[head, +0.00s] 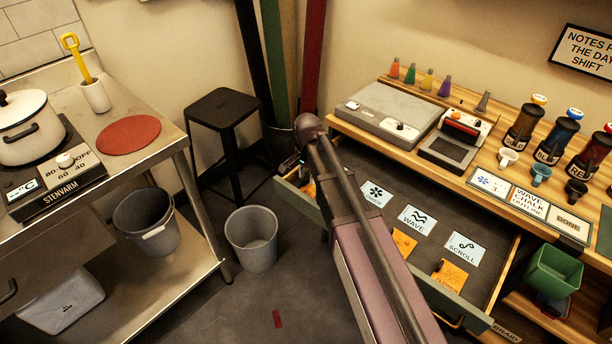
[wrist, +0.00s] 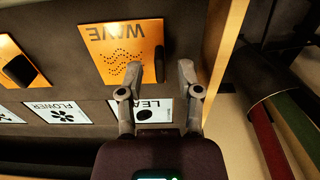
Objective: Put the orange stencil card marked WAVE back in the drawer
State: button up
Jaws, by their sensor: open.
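The orange WAVE card (wrist: 118,42) lies in the open drawer (head: 478,207), at its left end in the head view. In the wrist view it appears upside down, beside the white LEAF label (wrist: 153,108). A black knob (wrist: 160,63) stands at the card's right edge. My gripper (wrist: 160,72) is open above the card, one finger on either side of the knob. I cannot tell how high it is. In the head view my arm hides most of the gripper and card; only an orange bit (head: 309,190) shows.
In the drawer are white labels marked FLOWER (wrist: 62,112), WAVE (head: 416,220) and SCROLL (head: 463,247). Other orange cards (head: 403,242) (head: 449,276) lie in front of them. The drawer's side wall (wrist: 222,45) is close to my right finger. A black stool (head: 222,108) stands left.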

aim_at(307, 178)
notch_tip(307, 178, up, 12)
jog(key=p, duration=1.1)
jog(key=shift+f, duration=0.2)
dwell(0.6)
jog(key=s+d+n, duration=0.3)
jog(key=s+d, duration=0.4)
jog(key=d, duration=0.3)
jog(key=s+d+n, duration=0.4)
jog(key=s+d, duration=0.4)
jog(key=d, duration=0.3)
jog(key=shift+s+d+n, duration=0.25)
jog(key=shift+d+n, duration=0.05)
